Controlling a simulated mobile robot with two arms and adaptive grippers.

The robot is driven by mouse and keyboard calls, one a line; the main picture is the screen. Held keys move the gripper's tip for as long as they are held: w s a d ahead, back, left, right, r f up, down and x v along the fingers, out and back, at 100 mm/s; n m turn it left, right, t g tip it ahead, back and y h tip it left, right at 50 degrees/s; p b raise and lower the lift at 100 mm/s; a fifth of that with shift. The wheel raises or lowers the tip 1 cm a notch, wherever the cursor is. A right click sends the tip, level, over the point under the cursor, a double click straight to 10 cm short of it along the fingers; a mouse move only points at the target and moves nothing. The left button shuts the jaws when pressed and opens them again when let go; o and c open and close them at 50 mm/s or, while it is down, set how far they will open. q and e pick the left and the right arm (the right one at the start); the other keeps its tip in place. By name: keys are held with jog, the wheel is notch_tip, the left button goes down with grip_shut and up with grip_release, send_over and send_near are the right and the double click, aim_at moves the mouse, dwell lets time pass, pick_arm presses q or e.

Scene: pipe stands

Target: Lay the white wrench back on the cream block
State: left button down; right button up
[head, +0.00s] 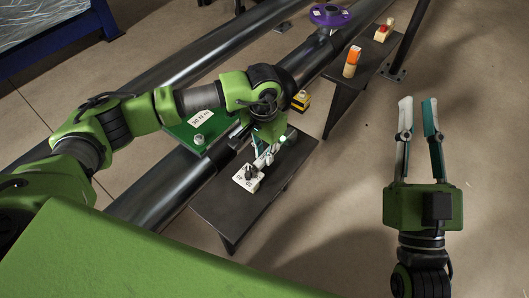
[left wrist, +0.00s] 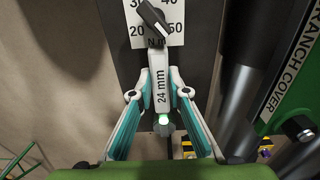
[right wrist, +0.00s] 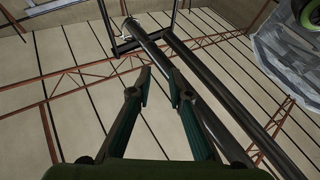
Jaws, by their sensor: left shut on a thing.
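The white wrench (left wrist: 161,88), marked 24 mm, is between the fingers of my left gripper (left wrist: 161,98), which is shut on it. In the head view my left gripper (head: 264,158) is over the near dark stand, its fingers partly hiding the wrench. A pale block (head: 246,180) with a black knob and number scale is on that stand. The left wrist view shows this block (left wrist: 137,28) just beyond the wrench; I cannot tell whether they touch. No other cream block shows clearly under the wrench. My right gripper (head: 417,103) is open and empty, above the floor at right.
The near stand (head: 225,210) is beside large dark pipes (head: 150,190). A green plate (head: 205,133) with a 30 Nm label lies behind my left gripper. A yellow-black object (head: 301,101) is near it. A farther stand (head: 343,92) holds an orange-white cylinder (head: 351,62) and a red-topped cream piece (head: 382,34).

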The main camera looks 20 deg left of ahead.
jog(key=shift+r, duration=0.1)
pick_arm(q)
jog(key=c, duration=1.8)
grip_release()
jog(key=shift+c, duration=0.2)
pick_arm(e)
jog(key=shift+s+r, duration=0.1)
jog(key=shift+r, duration=0.05)
